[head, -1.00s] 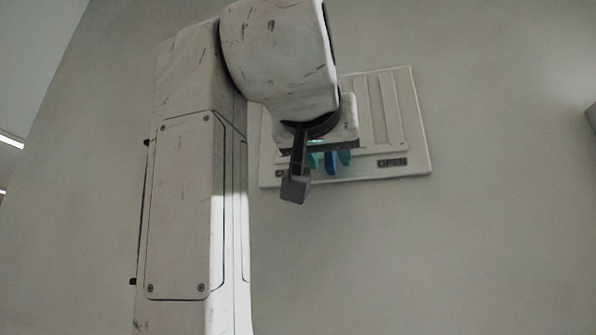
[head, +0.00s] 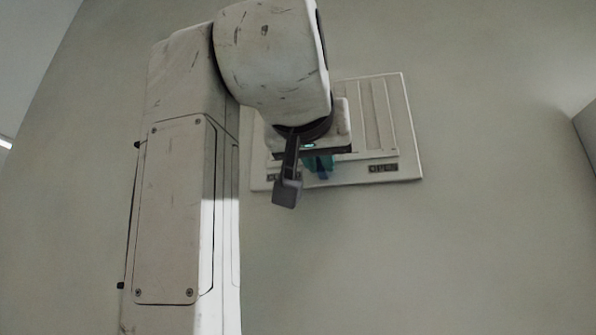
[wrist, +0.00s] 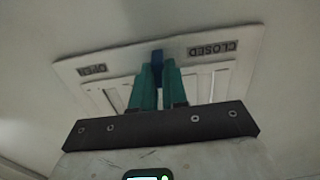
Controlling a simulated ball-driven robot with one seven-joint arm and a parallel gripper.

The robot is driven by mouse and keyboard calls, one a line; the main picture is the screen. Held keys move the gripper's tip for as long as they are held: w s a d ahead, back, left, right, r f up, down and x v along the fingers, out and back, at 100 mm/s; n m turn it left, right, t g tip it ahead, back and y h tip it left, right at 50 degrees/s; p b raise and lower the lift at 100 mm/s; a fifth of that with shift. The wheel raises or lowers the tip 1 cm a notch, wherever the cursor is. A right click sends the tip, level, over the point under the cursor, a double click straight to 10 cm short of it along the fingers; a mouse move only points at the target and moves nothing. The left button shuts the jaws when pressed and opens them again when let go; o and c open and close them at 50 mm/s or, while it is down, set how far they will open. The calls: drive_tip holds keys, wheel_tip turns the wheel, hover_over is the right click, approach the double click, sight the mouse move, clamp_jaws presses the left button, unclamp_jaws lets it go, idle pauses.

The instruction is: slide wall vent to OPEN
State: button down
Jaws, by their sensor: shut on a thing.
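The wall vent (head: 408,125) is a pale slatted panel on the wall, partly hidden by my arm in the head view. It carries an OPEN label (head: 382,168) at its lower right; the label at its lower left is mostly hidden. In the wrist view the vent (wrist: 205,82) shows turned over, with OPEN (wrist: 91,69) at left and CLOSED (wrist: 213,48) at right. A blue tab (wrist: 157,58) stands out between the labels. My gripper (wrist: 159,74) has green fingers, shut on the blue tab from both sides. The gripper also shows in the head view (head: 318,164).
A dark grey block on an arm-like bracket (head: 286,192) hangs beside my gripper and is likely mine. The wall (head: 480,230) around and below the vent is bare. A grey object (head: 587,125) edges in at far right.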

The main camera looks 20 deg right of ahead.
drive_tip(key=shift+s+d+b, duration=0.35)
drive_tip(key=shift+s+d, duration=0.45)
drive_tip(key=shift+d, duration=0.25)
drive_tip(key=c, duration=1.1)
unclamp_jaws()
drive_tip(key=shift+c, duration=0.2)
drive_tip(key=b+v, duration=0.3)
drive_tip(key=v, duration=0.7)
drive_tip(key=shift+s+a+b, duration=0.25)
drive_tip(key=shift+s+b, duration=0.05)
